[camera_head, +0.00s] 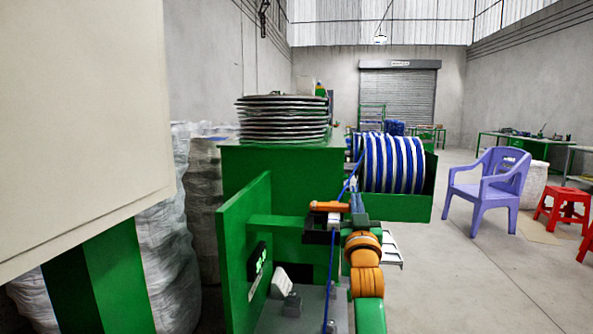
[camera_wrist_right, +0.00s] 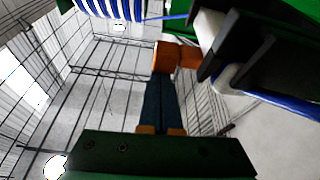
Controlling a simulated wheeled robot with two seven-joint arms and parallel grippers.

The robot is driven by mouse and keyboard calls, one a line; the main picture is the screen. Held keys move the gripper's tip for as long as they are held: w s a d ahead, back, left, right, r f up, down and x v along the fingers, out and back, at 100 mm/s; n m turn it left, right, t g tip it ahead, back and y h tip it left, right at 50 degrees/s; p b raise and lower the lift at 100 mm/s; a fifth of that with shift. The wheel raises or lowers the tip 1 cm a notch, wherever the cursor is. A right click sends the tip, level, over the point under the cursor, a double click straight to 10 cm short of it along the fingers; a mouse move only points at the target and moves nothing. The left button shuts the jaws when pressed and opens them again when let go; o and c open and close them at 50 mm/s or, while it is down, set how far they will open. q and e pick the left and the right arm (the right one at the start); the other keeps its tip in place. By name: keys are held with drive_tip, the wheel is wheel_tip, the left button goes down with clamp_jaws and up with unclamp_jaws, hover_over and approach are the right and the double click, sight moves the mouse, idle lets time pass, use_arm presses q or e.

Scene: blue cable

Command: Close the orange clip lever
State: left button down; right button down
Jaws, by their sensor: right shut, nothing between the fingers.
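The orange clip lever (camera_head: 329,206) lies roughly level across the top of the clip on the green machine. A white part (camera_head: 334,220) sits just under it, and the blue cable (camera_head: 331,262) runs past the clip. My right gripper (camera_head: 356,204) is just right of the lever's end. In the wrist view its dark fingers (camera_wrist_right: 164,80) are together and empty, with their tips close to the orange lever (camera_wrist_right: 188,57); I cannot tell whether they touch. The blue cable (camera_wrist_right: 285,104) also shows there beside black clip plates (camera_wrist_right: 240,52). My left gripper is not in view.
A large blue-and-white spool (camera_head: 392,163) stands behind the clip. A green upright panel (camera_head: 240,255) stands left of it. Stacked discs (camera_head: 283,118) rest on the green cabinet. A purple chair (camera_head: 487,187) and red stools (camera_head: 563,209) are at right, with open floor between.

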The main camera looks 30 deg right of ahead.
drive_tip(key=shift+f, duration=0.1)
wheel_tip(320, 180, up, 4)
drive_tip(key=p, duration=0.4)
drive_tip(key=b+v, duration=0.1)
drive_tip(key=v, duration=0.9)
drive_tip(key=shift+b, duration=0.4)
